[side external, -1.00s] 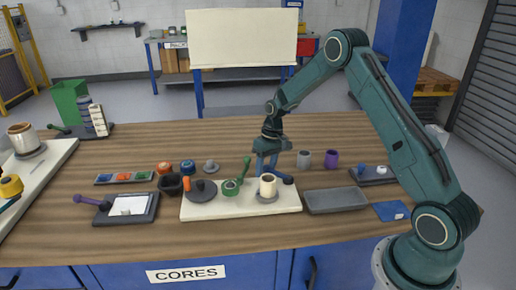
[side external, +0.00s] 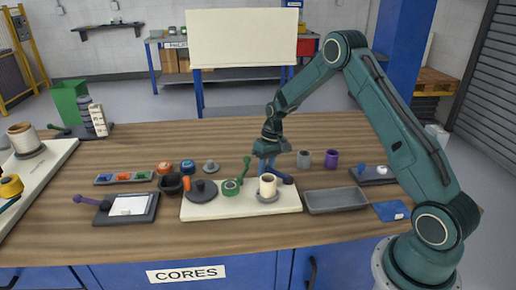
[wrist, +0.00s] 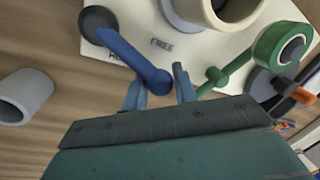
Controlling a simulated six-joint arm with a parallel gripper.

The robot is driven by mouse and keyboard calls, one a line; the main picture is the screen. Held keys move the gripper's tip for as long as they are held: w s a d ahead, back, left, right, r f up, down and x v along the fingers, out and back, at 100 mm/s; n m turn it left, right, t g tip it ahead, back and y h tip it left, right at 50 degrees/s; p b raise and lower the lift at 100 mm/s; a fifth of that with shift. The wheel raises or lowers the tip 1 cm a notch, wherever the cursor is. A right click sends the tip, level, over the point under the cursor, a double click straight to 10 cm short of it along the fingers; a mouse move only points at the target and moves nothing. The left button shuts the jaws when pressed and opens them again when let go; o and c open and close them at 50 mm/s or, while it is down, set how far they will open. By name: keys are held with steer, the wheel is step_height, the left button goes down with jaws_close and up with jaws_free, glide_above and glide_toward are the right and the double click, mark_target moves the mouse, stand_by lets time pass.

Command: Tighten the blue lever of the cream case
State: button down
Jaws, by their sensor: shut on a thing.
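The cream case (side external: 225,210) is a flat cream panel on the wooden table; in the wrist view its surface (wrist: 192,48) bears the word FREE and a second, partly covered label. The blue lever (wrist: 132,53) runs from a dark round end to a blue knob. My gripper (side external: 266,172) is low over the back of the case. In the wrist view its blue fingers (wrist: 159,91) stand on both sides of the knob, shut on it. In the side view the fingers hide part of the lever.
A cream core (side external: 267,186) stands on the case beside the lever. A green roll with a green lever (side external: 246,164) and a dark disc with an orange lever (side external: 187,183) are left of it. A grey tray (side external: 335,201) lies right; a grey cup (side external: 304,159) stands behind.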

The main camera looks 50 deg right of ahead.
steer(key=shift+w+d+m, duration=0.15)
steer(key=shift+d+m, duration=0.35)
steer(key=shift+m, duration=0.25)
steer(key=shift+w+d+m, duration=0.15)
steer(key=shift+d+m, duration=0.3)
steer(key=shift+m, duration=0.3)
steer(key=d+m+t, duration=0.1)
steer(key=d+m, duration=0.1)
steer(key=m, duration=0.1)
steer(key=shift+d+m+h, duration=0.2)
steer(key=shift+m+h, duration=0.1)
steer(key=d+m, duration=0.2)
steer(key=m, duration=0.1)
steer(key=shift+s+d+t+h, duration=0.1)
steer(key=shift+s+t+h, duration=0.2)
steer(key=shift+s, duration=0.1)
steer(key=shift+s+d+m, duration=0.3)
steer(key=shift+d+m, duration=0.15)
steer(key=shift+m, duration=0.45)
steer(key=shift+s+d+m, duration=0.3)
steer(key=shift+d+m, duration=0.1)
steer(key=shift+m, duration=0.5)
steer(key=shift+h, duration=0.3)
steer(key=c, duration=1.2)
jaws_free()
steer(key=shift+o, duration=0.2)
